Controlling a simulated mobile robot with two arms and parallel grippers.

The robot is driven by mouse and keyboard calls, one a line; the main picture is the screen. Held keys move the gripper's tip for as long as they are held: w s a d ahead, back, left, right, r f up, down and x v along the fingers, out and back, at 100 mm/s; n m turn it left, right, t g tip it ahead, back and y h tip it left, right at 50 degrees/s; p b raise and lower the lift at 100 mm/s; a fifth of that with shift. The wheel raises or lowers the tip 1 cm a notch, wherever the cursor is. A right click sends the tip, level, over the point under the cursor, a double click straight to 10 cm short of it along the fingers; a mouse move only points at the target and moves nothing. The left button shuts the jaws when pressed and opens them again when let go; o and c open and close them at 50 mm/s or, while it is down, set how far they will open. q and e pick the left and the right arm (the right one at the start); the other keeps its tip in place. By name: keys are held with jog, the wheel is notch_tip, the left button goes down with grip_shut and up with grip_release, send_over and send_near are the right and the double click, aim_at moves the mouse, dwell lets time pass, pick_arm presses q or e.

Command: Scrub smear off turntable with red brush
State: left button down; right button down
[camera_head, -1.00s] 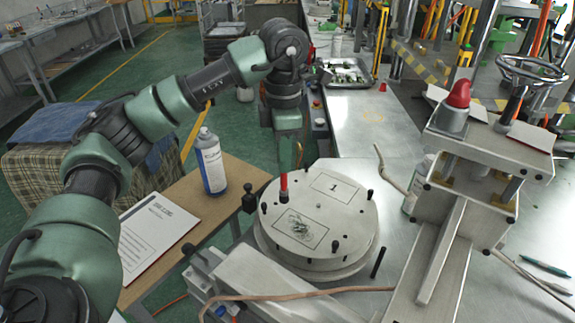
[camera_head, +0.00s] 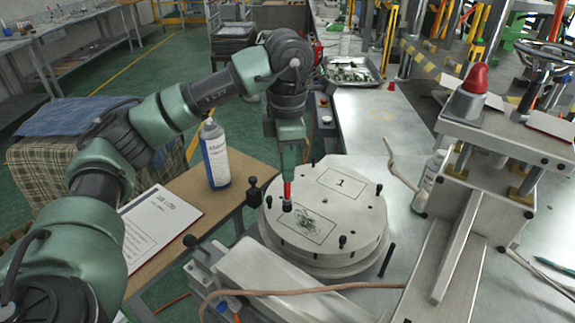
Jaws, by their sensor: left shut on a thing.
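The round pale turntable (camera_head: 352,215) sits on the metal bench, with several black pegs around its rim. A dark scribbled smear (camera_head: 313,222) lies inside a marked rectangle on its near left part; another rectangle bears the number 1. My left gripper (camera_head: 290,178) points down over the turntable's left side, shut on the red brush (camera_head: 287,191). The brush is upright, its dark lower end at or just above the turntable beside the smear's upper left; I cannot tell whether it touches. My right gripper is not in view.
A labelled spray can (camera_head: 214,155) and a printed sheet (camera_head: 160,228) are on the wooden table at left. A press frame with a red-topped lamp (camera_head: 470,90) stands at right. A hose (camera_head: 310,289) crosses in front.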

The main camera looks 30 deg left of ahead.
pick_arm(q)
jog(key=shift+f+b, duration=0.75)
jog(key=shift+f, duration=0.3)
